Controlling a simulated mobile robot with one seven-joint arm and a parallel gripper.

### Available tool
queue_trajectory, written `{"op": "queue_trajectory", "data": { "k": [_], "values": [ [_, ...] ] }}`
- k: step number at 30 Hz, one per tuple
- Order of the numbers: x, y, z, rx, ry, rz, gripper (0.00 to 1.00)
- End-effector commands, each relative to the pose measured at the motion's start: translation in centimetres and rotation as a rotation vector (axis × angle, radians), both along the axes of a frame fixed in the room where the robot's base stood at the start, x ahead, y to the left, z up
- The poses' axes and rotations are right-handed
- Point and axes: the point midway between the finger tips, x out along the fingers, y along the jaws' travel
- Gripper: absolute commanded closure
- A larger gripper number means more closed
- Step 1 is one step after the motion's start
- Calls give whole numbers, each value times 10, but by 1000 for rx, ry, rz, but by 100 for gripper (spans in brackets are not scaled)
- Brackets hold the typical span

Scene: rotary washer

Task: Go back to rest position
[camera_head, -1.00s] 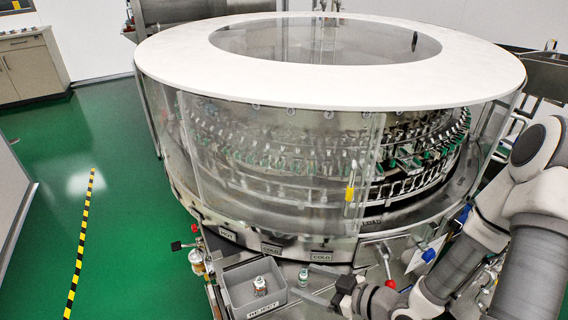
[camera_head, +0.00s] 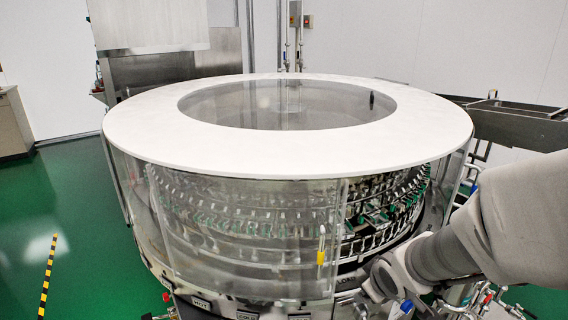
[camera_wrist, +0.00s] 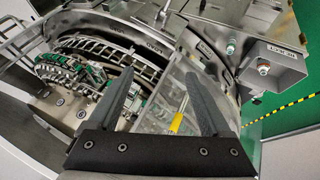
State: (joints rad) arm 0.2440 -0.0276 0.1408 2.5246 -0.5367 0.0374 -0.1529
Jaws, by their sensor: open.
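My gripper (camera_wrist: 159,74) shows in the wrist view with its two dark fingers spread apart and nothing between them. In the head view my arm reaches in from the right, and the fingers cannot be made out. The rotary washer (camera_head: 290,165) fills the middle of the head view, with a white ring top and clear walls around rows of holders. In the wrist view the washer's holder ring (camera_wrist: 95,52) lies beyond the left finger, and a clear panel with a yellow handle (camera_wrist: 177,122) shows between the fingers.
A grey reject bin (camera_wrist: 285,72) with a small vial (camera_wrist: 263,67) in it stands at the upper right of the wrist view. Another vial (camera_wrist: 231,47) stands beside it. A yellow-black floor stripe (camera_head: 47,275) crosses the open green floor at left.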

Motion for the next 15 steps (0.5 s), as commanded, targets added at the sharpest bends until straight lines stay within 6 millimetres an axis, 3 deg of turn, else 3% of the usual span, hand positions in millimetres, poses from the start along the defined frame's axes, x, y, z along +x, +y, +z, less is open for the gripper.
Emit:
{"op": "queue_trajectory", "data": {
  "k": [1,6,15],
  "values": [
    [-5,-3,22,-2,-11,-48,17],
    [-35,-5,72,38,-10,-212,17],
    [-107,18,139,231,24,-419,17]
  ]
}}
